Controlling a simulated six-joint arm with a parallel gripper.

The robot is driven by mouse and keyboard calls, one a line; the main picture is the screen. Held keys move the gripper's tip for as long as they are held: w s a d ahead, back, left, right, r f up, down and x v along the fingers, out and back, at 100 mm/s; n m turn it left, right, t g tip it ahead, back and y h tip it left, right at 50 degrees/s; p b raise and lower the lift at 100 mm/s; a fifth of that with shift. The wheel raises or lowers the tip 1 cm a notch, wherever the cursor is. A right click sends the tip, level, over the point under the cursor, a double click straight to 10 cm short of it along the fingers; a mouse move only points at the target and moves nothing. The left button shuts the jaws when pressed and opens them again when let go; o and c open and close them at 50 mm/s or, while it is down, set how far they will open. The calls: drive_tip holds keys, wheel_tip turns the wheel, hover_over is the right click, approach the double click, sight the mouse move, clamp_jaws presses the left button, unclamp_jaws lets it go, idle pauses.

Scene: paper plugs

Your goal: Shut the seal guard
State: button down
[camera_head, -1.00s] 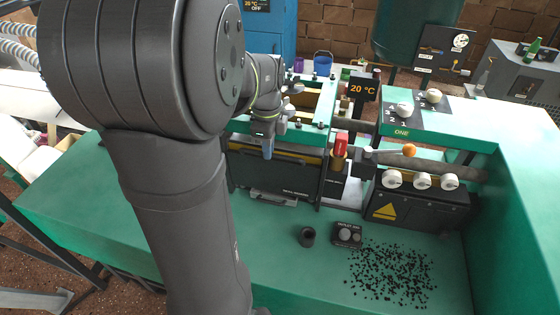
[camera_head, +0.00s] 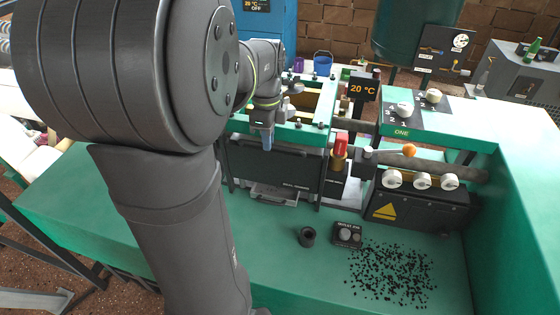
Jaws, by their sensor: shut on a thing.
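The seal guard (camera_head: 285,168), which I take to be the dark panel with a small line of lettering, stands across the front of the green-framed machine. Its top edge lies close below the green front beam. My gripper (camera_head: 267,138) is at the panel's upper edge, left of its middle, with its blue-grey fingers pointing down. It is shut on the guard there. The exact contact is small and partly hidden by the fingers.
My arm covers much of the left side. A red-topped brass part (camera_head: 340,150) and a lever with an orange knob (camera_head: 409,150) stand right of the guard. A black cup (camera_head: 306,237), a small button box (camera_head: 347,235) and scattered black pellets (camera_head: 390,273) lie on the green bench (camera_head: 110,212).

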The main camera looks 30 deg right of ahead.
drive_tip(key=shift+r, duration=0.95)
drive_tip(key=c, duration=1.6)
unclamp_jaws()
drive_tip(key=shift+c, duration=0.2)
wheel_tip(320, 180, up, 7)
